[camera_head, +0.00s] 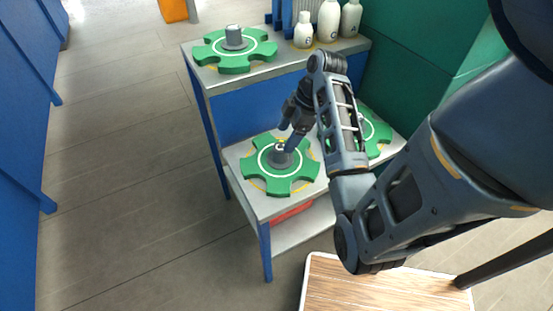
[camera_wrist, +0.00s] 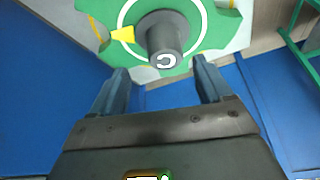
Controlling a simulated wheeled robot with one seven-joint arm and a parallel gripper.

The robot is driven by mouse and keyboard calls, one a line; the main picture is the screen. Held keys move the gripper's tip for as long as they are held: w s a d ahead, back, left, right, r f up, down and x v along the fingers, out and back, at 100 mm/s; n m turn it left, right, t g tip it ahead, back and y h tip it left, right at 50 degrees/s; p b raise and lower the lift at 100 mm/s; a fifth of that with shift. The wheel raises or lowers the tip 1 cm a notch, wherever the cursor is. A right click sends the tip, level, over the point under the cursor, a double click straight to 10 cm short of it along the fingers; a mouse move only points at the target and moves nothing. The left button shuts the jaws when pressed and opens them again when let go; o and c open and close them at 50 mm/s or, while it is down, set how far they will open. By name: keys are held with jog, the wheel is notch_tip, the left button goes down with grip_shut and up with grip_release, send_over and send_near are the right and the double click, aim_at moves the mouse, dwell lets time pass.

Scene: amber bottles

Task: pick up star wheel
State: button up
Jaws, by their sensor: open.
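A green star wheel (camera_head: 255,183) with a grey hub and a white ring lies flat on the lower shelf of the stand. My gripper (camera_head: 290,138) is just above its hub, pointing down. In the wrist view the same kind of wheel (camera_wrist: 220,25) fills the top, its grey hub (camera_wrist: 165,35) marked with a white letter like C. My gripper (camera_wrist: 163,85) is open there, its two fingers apart with nothing between them; the hub appears beyond the fingertips. A second star wheel (camera_head: 233,62) lies on the upper shelf. A third (camera_head: 378,133) is partly hidden behind my arm.
The two-level stand has a grey upper top (camera_head: 290,68) and a lower shelf (camera_head: 238,152). White bottles (camera_head: 328,22) stand at the upper back. A red item (camera_head: 292,212) sits beneath the lower shelf. A wooden-topped surface (camera_head: 370,285) is in front. The floor at left is clear.

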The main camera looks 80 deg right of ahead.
aim_at(282, 147)
jog(key=shift+s+a+p+x, duration=0.1)
jog(key=shift+a+p+x, duration=0.05)
jog(key=shift+x, duration=1.35)
jog(key=shift+s+a+p+x, duration=0.1)
jog(key=shift+a+p+x, duration=0.05)
jog(key=shift+x, duration=1.35)
jog(key=c, duration=1.2)
jog(key=shift+r, duration=0.1)
jog(key=shift+c, duration=1.2)
